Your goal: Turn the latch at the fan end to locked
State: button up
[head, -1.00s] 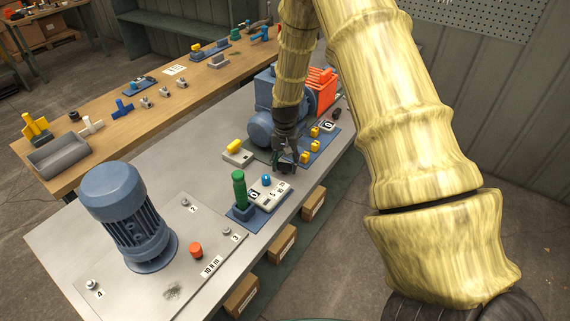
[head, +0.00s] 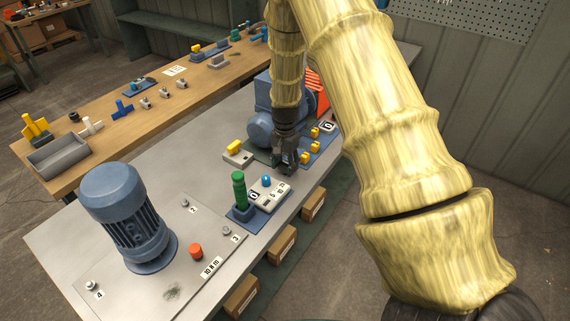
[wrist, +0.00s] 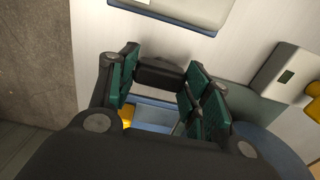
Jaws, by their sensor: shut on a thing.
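My gripper (head: 287,166) points down at the near end of a blue plate (head: 322,148) beside the blue machine (head: 262,130). Several small yellow pieces, one of them here (head: 304,157), stand along this plate just right of my gripper. In the wrist view my gripper's green-padded fingers (wrist: 160,98) stand over a blue surface (wrist: 154,114), with a bit of yellow (wrist: 126,116) by the left finger. The jaws are shut on a part, apparently the latch, mostly hidden by the fingers and gripper body. Its turned position cannot be read.
A grey block with a yellow handle (head: 234,147) lies left of my gripper. A green-handled piece (head: 239,187) and a pale box with a blue knob (head: 270,194) stand in front.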

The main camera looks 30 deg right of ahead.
aim_at(285, 164)
jog(key=shift+w, duration=0.1)
jog(key=o, duration=1)
jog(key=shift+o, duration=0.2)
jog(key=shift+r, duration=0.15)
notch_tip(285, 164, up, 12)
